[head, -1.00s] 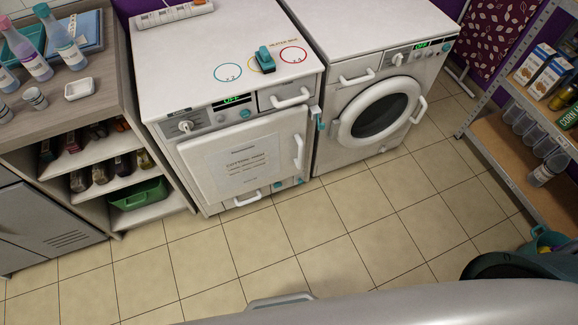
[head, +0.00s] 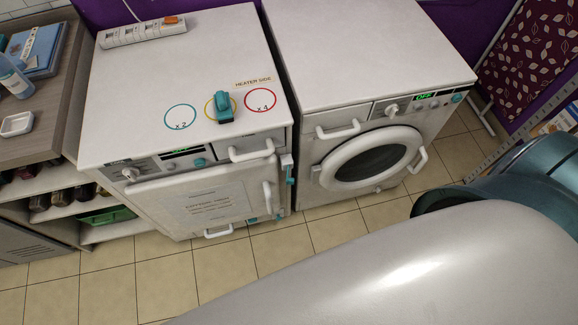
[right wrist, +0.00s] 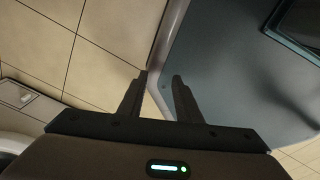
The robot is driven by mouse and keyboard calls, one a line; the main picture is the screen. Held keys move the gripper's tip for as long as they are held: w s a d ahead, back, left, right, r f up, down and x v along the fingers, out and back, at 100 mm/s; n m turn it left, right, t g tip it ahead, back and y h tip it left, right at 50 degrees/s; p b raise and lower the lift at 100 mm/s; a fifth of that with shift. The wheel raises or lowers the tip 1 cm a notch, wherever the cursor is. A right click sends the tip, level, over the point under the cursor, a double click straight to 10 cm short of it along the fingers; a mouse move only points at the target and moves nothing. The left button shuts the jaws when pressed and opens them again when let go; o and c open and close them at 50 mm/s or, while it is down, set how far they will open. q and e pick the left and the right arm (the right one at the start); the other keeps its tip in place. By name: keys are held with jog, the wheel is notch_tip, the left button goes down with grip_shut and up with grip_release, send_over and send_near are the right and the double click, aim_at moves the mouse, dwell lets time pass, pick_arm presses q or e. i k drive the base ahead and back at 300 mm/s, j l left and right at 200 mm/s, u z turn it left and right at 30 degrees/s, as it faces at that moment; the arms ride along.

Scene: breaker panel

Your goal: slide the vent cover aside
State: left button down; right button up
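I cannot make out a vent cover for certain. The left machine (head: 185,60) is a white dryer with a door and a paper notice (head: 212,203). Small teal parts (head: 289,170) show on its right side edge, by the gap to the washer; what they are is too small to tell. My right gripper (right wrist: 160,76) shows in the right wrist view with its two dark fingers apart and nothing between them. It is over tiled floor and a blue-grey surface. My left gripper is not in view.
A white washer (head: 370,45) with a round door stands right of the dryer. A teal clip-like object (head: 223,108) and coloured rings lie on the dryer top, with a power strip (head: 143,32) behind. Shelves stand at left. Tiled floor (head: 165,275) lies in front of the dryer.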

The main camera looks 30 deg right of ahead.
aim_at(278, 216)
jog(key=l+u, duration=0.1)
jog(key=l, duration=0.3)
jog(key=k+l+u, duration=0.1)
jog(key=l, duration=0.35)
jog(key=k+l, duration=0.15)
jog(key=l, duration=0.25)
jog(key=u, duration=0.05)
